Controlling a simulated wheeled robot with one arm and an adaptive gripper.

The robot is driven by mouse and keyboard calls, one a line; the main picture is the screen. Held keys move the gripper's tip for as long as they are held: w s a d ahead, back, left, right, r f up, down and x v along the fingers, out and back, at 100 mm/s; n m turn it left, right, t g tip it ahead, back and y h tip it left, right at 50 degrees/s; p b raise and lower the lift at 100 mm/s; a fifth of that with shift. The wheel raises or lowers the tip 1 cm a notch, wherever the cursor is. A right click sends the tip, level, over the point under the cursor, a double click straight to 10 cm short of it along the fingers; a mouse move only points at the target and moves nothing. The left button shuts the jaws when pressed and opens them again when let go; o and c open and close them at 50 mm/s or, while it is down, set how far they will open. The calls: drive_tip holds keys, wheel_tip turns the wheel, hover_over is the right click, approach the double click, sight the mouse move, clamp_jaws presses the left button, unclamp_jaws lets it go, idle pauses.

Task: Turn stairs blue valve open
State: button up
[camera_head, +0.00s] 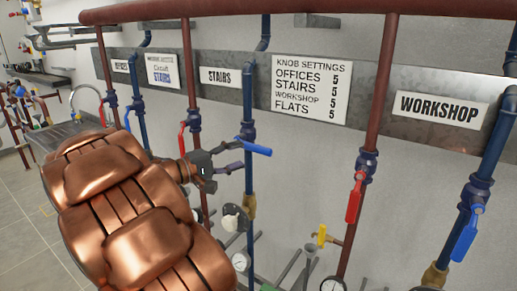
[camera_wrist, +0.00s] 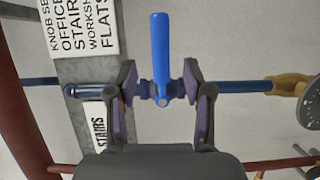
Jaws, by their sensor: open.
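The stairs blue valve (camera_head: 256,148) has a blue lever sticking out to the right, across its upright blue pipe (camera_head: 249,105). In the wrist view the valve's lever (camera_wrist: 160,48) also stands at right angles to the pipe (camera_wrist: 235,87). My gripper (camera_head: 237,157) is at the valve from the left, its upper finger close to the lever's base. In the wrist view my gripper (camera_wrist: 160,82) is open, with one finger on each side of the valve body. I cannot tell whether either finger touches it. The STAIRS label (camera_head: 220,77) is on the grey strip behind.
A red-handled valve (camera_head: 182,138) is on the red pipe just left of my gripper. The workshop red valve (camera_head: 354,198) and blue valve (camera_head: 466,232) hang at the right. Gauges (camera_head: 241,262) and a yellow-handled tap (camera_head: 322,236) are below. A red pipe (camera_head: 300,9) crosses the top.

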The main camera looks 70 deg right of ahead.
sight(256, 150)
drive_tip(key=shift+p+x, duration=1.2)
drive_tip(key=shift+x, duration=2.6)
clamp_jaws()
